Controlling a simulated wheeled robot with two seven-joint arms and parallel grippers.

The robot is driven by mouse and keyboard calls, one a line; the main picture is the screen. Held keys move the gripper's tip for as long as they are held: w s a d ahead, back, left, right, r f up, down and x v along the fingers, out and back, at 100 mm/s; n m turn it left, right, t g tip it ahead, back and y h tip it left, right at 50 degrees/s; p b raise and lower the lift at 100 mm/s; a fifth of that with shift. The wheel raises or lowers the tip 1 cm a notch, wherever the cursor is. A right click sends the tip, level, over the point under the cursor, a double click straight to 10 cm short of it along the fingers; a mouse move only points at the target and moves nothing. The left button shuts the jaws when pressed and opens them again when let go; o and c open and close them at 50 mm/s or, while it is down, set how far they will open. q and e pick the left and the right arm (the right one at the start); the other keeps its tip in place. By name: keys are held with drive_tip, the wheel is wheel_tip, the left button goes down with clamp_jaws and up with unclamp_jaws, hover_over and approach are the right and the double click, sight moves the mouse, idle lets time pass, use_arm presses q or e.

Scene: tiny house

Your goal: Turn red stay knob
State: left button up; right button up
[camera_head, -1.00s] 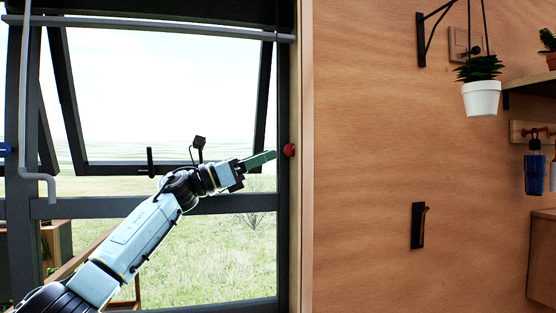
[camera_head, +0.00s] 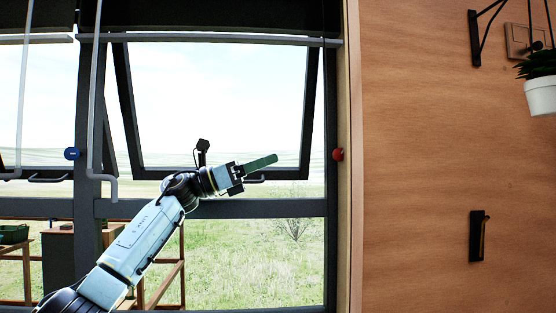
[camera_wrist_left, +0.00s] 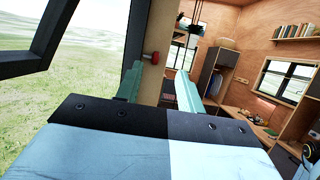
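The red knob (camera_head: 338,154) is small and round, mounted on the dark window frame's right post next to the wooden wall. My left gripper (camera_head: 272,160) is left of the knob and apart from it, its fingers pointing right and slightly up across the window. In the left wrist view, the two green fingers of my left gripper (camera_wrist_left: 160,68) are spread apart and hold nothing. The red knob (camera_wrist_left: 152,57) shows in the gap between them, beyond the tips. My right gripper is not in view.
The tilted-open window sash (camera_head: 220,172) is behind my left arm. A grey bent pipe (camera_head: 97,120) runs down on the left, near a blue knob (camera_head: 72,153). A black wall bracket (camera_head: 478,236) and a hanging potted plant (camera_head: 541,95) are on the right.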

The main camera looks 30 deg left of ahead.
sight(339, 155)
use_arm(q)
drive_tip(key=w+d+r+g+y+p, duration=0.2)
drive_tip(key=w+d+y+p, duration=0.1)
drive_tip(key=w+d+p, duration=0.5)
drive_tip(key=d+p, duration=0.3)
drive_tip(key=d, duration=0.1)
drive_tip(key=shift+r, duration=0.35)
